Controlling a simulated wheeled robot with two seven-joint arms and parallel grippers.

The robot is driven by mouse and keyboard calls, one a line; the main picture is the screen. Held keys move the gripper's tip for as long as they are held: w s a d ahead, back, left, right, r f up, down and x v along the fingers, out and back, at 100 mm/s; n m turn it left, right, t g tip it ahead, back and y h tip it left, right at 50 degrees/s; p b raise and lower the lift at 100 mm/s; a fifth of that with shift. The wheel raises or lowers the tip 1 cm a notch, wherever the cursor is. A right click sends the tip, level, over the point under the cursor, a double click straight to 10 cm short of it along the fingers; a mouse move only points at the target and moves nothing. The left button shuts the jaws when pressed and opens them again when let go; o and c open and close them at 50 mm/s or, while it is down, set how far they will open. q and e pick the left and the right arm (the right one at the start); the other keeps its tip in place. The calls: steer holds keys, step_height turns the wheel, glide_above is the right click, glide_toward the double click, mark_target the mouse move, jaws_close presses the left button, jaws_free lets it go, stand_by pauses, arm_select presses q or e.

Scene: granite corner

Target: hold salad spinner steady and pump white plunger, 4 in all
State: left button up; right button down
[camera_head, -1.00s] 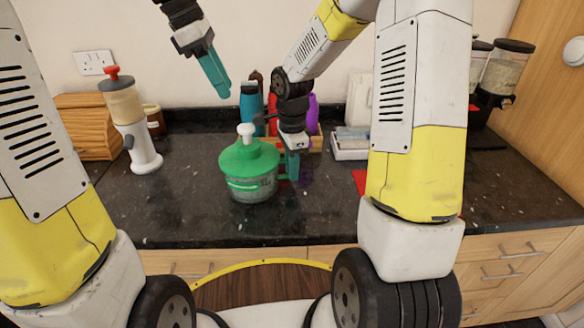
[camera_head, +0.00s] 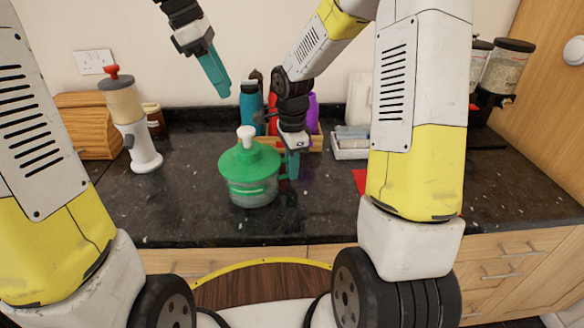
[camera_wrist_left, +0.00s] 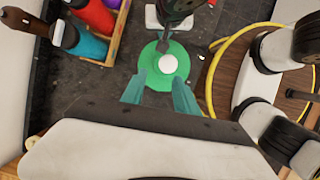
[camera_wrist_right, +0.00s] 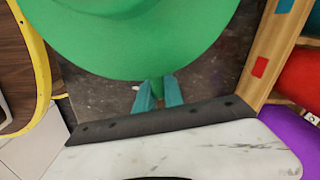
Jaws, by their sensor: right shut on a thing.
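The salad spinner stands on the dark granite worktop, with a green lid (camera_head: 236,163), a clear bowl (camera_head: 252,193) and a white plunger (camera_head: 246,135) standing up at the lid's middle. The lid and the white plunger top (camera_wrist_left: 168,64) also show in the left wrist view. My left gripper (camera_head: 222,92) hangs above and left of the plunger, open and empty, clear of the spinner. My right gripper (camera_head: 292,166) is at the bowl's right side, shut on the spinner's green handle. In the right wrist view its fingers (camera_wrist_right: 159,92) are close together below the lid, which hides most of the handle.
A wooden crate (camera_wrist_left: 106,55) with several coloured bottles stands behind the spinner. A white dispenser with a red knob (camera_head: 132,118) stands at the left. A white tray (camera_head: 350,150) and a red item (camera_head: 360,181) lie at the right. The worktop before the spinner is clear.

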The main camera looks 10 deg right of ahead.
stand_by(0.4)
arm_select(q)
jaws_close()
stand_by(1.6)
